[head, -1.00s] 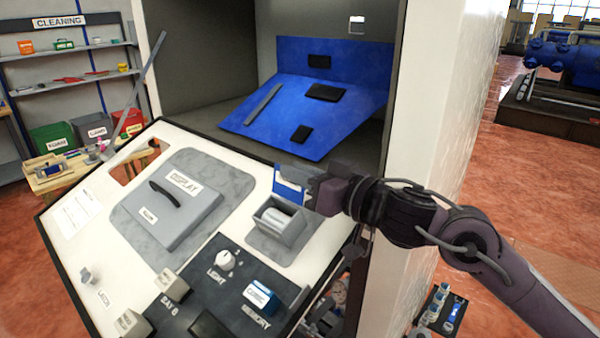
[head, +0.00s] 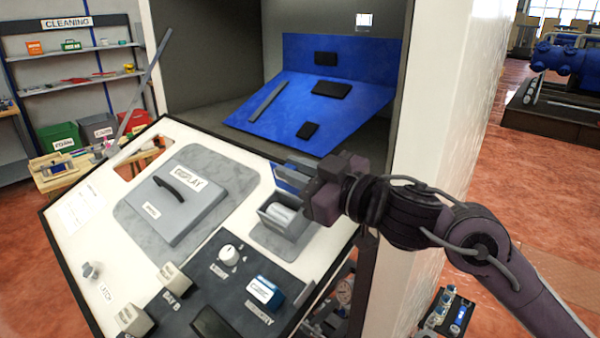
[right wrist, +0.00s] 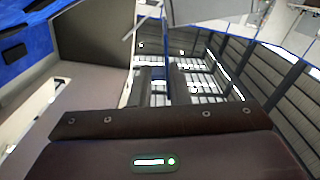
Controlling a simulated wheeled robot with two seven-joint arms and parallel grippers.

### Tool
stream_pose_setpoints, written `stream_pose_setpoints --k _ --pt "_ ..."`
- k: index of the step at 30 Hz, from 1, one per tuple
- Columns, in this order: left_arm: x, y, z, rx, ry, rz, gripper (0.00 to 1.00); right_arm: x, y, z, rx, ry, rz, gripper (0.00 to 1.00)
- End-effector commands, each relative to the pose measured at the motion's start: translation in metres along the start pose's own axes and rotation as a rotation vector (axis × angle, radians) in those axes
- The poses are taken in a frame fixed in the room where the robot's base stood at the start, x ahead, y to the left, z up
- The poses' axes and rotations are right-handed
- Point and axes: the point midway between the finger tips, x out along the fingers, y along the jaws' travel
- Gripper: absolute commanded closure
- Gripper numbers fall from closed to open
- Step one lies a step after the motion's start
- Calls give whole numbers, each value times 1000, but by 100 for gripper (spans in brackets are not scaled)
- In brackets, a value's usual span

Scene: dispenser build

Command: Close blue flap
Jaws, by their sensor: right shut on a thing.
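A small blue flap (head: 289,181) stands raised at the back edge of an open grey box (head: 288,222) on the white sloped panel. A pale cylinder (head: 285,213) lies inside the box. My right gripper (head: 310,182) is shut on the blue flap at its right side, just above the box. The gripper hides the flap's right part. In the right wrist view, the dark gripper body fills the bottom and its fingertips cannot be made out. My left gripper is not in view.
A big blue board (head: 285,110) lies in the cabinet behind. The cabinet's white side wall (head: 440,120) stands close right of my wrist.

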Motion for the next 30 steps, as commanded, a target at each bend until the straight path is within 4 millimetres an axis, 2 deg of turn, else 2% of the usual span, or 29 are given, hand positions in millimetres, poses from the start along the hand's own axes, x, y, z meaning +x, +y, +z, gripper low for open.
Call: stream_pose_setpoints --k 9,25,26,30 --pt "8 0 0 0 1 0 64 0 -7 0 -127 -2 1 100" --pt "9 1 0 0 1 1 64 0 -7 -1 -151 -2 2 100" --pt "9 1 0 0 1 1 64 0 -7 -1 -151 -2 2 80" --pt "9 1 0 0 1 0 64 0 -7 -1 -150 -1 1 65"
